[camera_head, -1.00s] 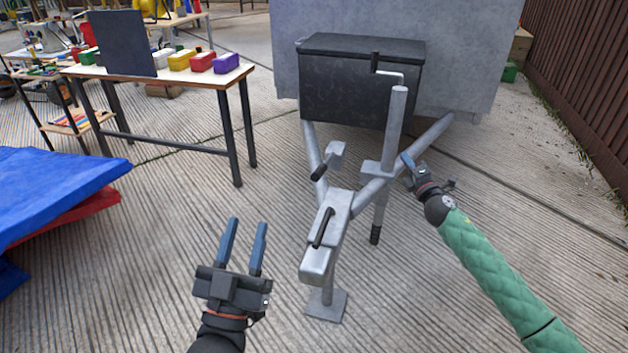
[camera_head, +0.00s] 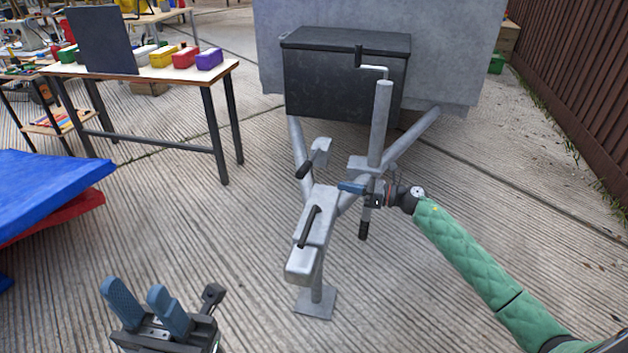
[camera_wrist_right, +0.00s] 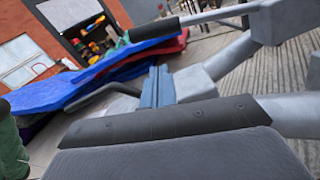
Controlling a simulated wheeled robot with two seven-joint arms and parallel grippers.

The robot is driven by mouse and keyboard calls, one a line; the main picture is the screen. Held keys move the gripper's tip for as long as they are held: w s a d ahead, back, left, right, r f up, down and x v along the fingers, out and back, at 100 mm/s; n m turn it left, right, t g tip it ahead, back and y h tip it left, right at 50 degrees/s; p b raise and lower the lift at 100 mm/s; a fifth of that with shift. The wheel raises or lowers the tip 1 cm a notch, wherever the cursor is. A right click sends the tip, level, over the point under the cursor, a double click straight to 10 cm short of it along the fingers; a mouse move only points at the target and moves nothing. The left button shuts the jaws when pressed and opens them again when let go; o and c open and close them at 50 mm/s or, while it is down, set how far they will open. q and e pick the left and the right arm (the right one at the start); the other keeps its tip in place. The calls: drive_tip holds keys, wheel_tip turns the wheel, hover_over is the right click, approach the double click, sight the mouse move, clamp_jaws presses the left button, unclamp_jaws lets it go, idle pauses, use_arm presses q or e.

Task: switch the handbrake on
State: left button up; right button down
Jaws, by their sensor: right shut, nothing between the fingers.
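The trailer's handbrake lever (camera_head: 321,151) is a grey bar with a black grip (camera_head: 304,169), slanting up from the drawbar. In the right wrist view its black grip (camera_wrist_right: 155,29) lies beyond and above my blue fingers. My right gripper (camera_head: 350,187) is shut and empty, pointing left over the drawbar, to the right of the lever and apart from it. Its closed fingers also show in the right wrist view (camera_wrist_right: 157,87). A black coupling handle (camera_head: 309,227) sits on the grey hitch head. My left gripper (camera_head: 135,288) is open and empty at the lower left, away from the trailer.
The upright jockey-wheel post (camera_head: 380,125) with its crank stands close behind my right gripper. A black box (camera_head: 345,80) sits on the trailer's front. A workbench (camera_head: 150,78) and blue mats (camera_head: 50,190) are on the left. Paving between the mats and hitch is clear.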

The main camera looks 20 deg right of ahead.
drive_tip(key=shift+w, duration=0.1)
idle(0.3)
drive_tip(key=b+x, duration=0.1)
drive_tip(key=x, duration=0.9)
drive_tip(key=shift+b, duration=0.35)
